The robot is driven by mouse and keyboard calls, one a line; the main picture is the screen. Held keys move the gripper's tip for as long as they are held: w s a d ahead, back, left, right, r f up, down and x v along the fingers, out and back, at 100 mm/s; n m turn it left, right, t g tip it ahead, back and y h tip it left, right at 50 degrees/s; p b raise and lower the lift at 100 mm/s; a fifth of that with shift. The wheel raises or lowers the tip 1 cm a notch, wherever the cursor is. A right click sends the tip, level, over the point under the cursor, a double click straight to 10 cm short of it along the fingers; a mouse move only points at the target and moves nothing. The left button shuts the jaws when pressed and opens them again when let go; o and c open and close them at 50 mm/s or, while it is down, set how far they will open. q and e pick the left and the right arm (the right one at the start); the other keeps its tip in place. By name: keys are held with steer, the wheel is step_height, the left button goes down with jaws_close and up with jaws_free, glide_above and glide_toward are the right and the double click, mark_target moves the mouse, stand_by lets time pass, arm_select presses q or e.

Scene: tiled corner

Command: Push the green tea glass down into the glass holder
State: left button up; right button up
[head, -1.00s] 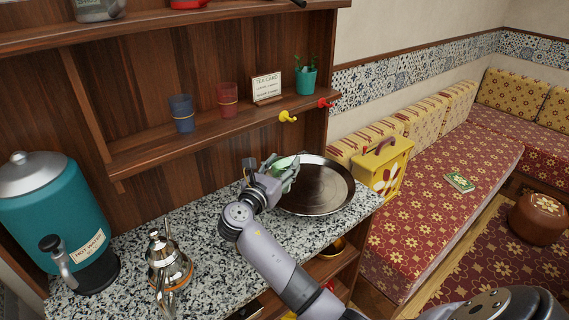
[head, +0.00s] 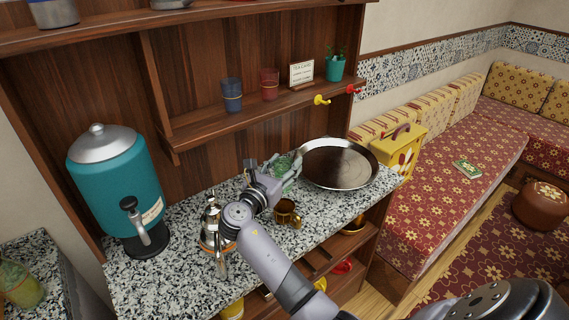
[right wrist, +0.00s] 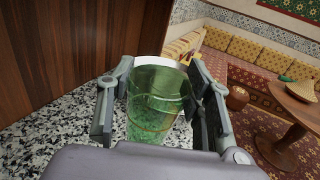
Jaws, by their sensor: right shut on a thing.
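The green tea glass (head: 283,164) is in my right gripper (head: 279,170), above the granite counter and left of the round tray. In the right wrist view the glass (right wrist: 155,105) stands between the two fingers, which are shut on its sides. A brass glass holder (head: 287,213) with a handle stands on the counter, right of my right wrist and nearer the front edge than the glass. The glass is apart from it. Part of the holder is hidden behind my arm. My left gripper is not in view.
A metal teapot (head: 212,225) stands close left of my right wrist. A teal hot water urn (head: 115,185) is farther left. The dark round tray (head: 340,163) lies on the counter's right end. A shelf (head: 200,132) with blue and red glasses hangs behind.

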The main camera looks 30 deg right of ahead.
steer(key=shift+f+b, duration=0.95)
steer(key=shift+f, duration=0.65)
steer(key=shift+f+b, duration=0.5)
steer(key=shift+f, duration=0.45)
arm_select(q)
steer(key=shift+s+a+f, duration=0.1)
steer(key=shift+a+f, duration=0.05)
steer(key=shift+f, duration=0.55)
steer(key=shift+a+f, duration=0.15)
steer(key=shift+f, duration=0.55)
arm_select(e)
steer(key=shift+f, duration=0.35)
arm_select(q)
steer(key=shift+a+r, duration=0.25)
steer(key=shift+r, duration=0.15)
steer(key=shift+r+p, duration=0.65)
steer(key=shift+p, duration=0.25)
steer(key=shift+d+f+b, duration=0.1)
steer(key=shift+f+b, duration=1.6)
steer(key=shift+b, duration=0.05)
arm_select(e)
steer(key=shift+f, duration=2.9)
steer(key=o, duration=1.3)
step_height(320, 180, up, 10)
